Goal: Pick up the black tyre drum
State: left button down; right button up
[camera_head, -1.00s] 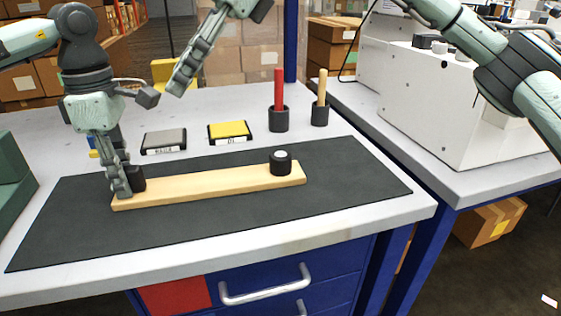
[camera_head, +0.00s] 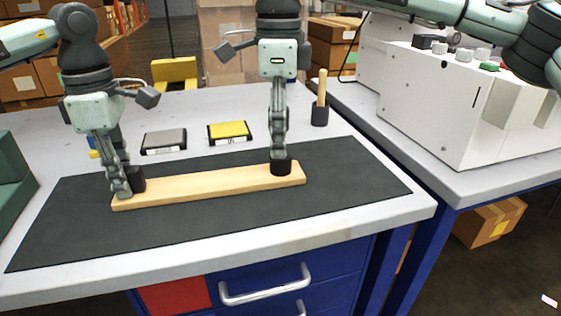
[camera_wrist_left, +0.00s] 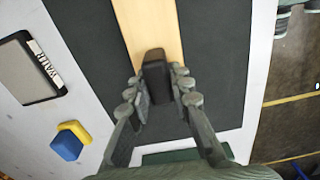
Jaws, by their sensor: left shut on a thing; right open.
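A pale wooden bar (camera_head: 205,186) lies on the dark mat. A black tyre drum (camera_head: 281,168) stands on its right end, its top hidden by my right gripper. My right gripper (camera_head: 280,157) points down at the drum, its fingers at the drum's top; I cannot tell whether they touch it. My left gripper (camera_head: 124,190) is shut on a black piece (camera_head: 139,183) at the bar's left end. The left wrist view shows this black piece (camera_wrist_left: 155,75) between the fingers of my left gripper (camera_wrist_left: 158,84), over the wooden bar (camera_wrist_left: 150,25).
A grey pad (camera_head: 164,141) and a yellow pad (camera_head: 229,131) lie behind the mat (camera_head: 340,190). A wooden stick stands in a black cup (camera_head: 320,115) at the back right. A white machine (camera_head: 430,110) stands on the right table. The mat's front is clear.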

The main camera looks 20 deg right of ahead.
jog(key=f, duration=0.4)
jog(key=shift+d+f, duration=0.2)
jog(key=shift+c, duration=0.2)
jog(key=c, duration=1.1)
pick_arm(q)
jog(key=c, duration=1.3)
grip_release()
pick_arm(e)
notch_tip(320, 180, up, 10)
pick_arm(q)
jog(key=shift+r, duration=0.1)
